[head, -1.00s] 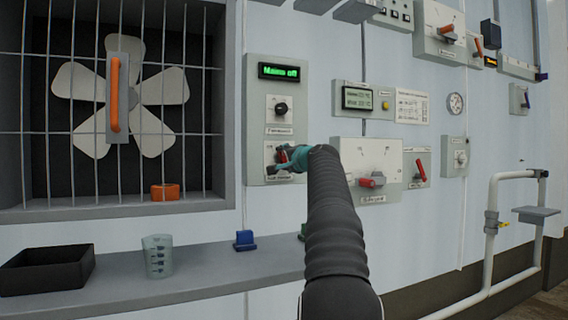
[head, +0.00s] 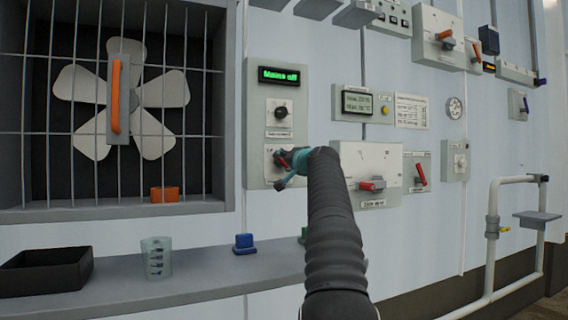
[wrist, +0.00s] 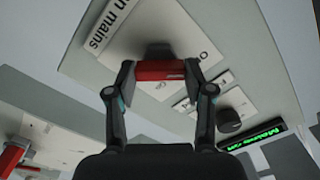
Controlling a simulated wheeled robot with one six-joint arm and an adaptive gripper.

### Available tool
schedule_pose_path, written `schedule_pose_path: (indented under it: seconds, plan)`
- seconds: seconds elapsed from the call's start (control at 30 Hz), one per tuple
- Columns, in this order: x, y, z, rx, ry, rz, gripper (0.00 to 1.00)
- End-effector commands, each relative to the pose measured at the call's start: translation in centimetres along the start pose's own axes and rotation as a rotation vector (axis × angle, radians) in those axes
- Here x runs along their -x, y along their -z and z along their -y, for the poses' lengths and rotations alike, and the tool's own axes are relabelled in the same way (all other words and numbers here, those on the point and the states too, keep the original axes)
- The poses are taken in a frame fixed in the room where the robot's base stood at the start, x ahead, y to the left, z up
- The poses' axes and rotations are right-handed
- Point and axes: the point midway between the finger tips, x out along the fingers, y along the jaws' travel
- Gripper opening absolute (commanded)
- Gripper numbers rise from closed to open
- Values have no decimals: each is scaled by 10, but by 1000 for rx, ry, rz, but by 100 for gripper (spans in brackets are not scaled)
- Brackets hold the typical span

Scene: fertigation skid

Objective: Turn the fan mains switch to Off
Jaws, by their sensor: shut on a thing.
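The fan mains switch has a red handle (wrist: 160,70) on a pale plate, with a label ending in "n mains" (wrist: 110,25) beside it in the wrist view. My gripper (wrist: 160,72) is shut on the red handle, one finger at each end of it. An "O" mark is on the plate near the right finger. In the head view my gripper (head: 287,167) is at the lower part of the grey panel (head: 257,130) and covers much of the switch.
A black knob (head: 281,112) sits on the panel above the switch. A larger box with a red handle (head: 372,184) is just right of my arm. A caged fan (head: 65,85) is at left. A shelf (head: 200,268) below holds a black tray (head: 45,271) and a beaker (head: 157,258).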

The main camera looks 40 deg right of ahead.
Motion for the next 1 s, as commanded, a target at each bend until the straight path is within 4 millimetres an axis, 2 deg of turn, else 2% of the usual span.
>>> schedule_pose_path:
  seconds: [0.27,0.3,0.37,0.77,1.0]
  plan:
    - [0,1,1,2,2,-2,18]
    - [0,1,1,1,2,-2,62]
    - [0,1,1,1,1,-2,77]
    - [2,1,0,0,-1,-2,78]
    - [21,3,0,-1,-3,-3,78]
